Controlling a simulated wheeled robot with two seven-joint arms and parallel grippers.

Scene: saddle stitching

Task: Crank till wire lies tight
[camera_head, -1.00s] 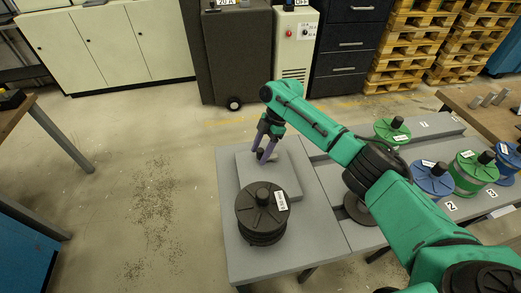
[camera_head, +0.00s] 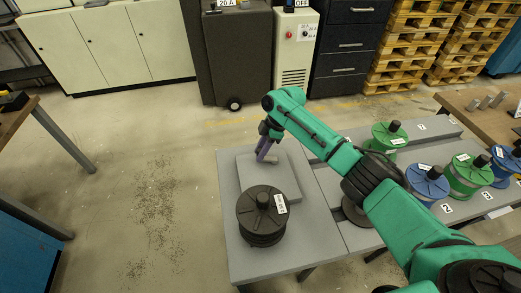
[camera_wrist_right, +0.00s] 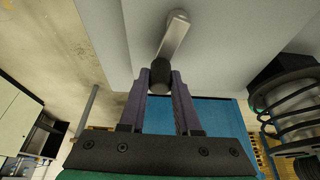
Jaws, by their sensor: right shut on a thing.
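The crank's silver arm (camera_wrist_right: 172,38) comes off the side of a grey box (camera_head: 277,185), with a dark knob (camera_wrist_right: 160,74) at its end. My right gripper (camera_head: 264,155) is shut on the knob; its two purple fingers (camera_wrist_right: 158,88) lie on either side of it in the wrist view. The black spool (camera_head: 262,215) stands upright beside the box, on the near side, with a white label on top. My left gripper is not in view.
The grey table (camera_head: 240,262) carries the box and spool. Green (camera_head: 389,138) and blue (camera_head: 428,186) spools stand right of my arm, near number labels. A grey cabinet (camera_head: 239,55) stands behind.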

